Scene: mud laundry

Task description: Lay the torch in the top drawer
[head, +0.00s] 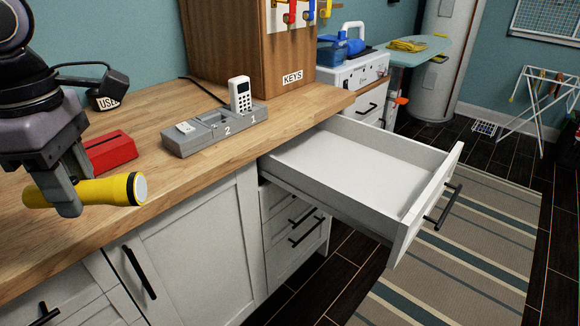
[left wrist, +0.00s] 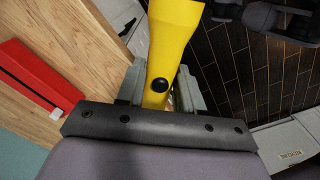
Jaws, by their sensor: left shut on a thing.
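The yellow torch (head: 95,190) with a black ring near its lens is held crosswise in my left gripper (head: 68,190), at the front edge of the counter on the left of the head view. The left gripper is shut on it. In the left wrist view, the torch (left wrist: 170,45) runs up between the fingers, with a black button on its side. The top drawer (head: 340,170) is pulled out, to the right of the torch and gripper. Its visible floor is bare. My right gripper does not show clearly in either view.
A grey two-slot dock (head: 215,130) with a white handset (head: 240,94) stands on the wooden counter (head: 150,110). A red box (head: 110,150) lies behind the left gripper. A wooden key cabinet (head: 235,45) stands behind the dock. A striped rug (head: 460,250) covers the floor beyond the drawer.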

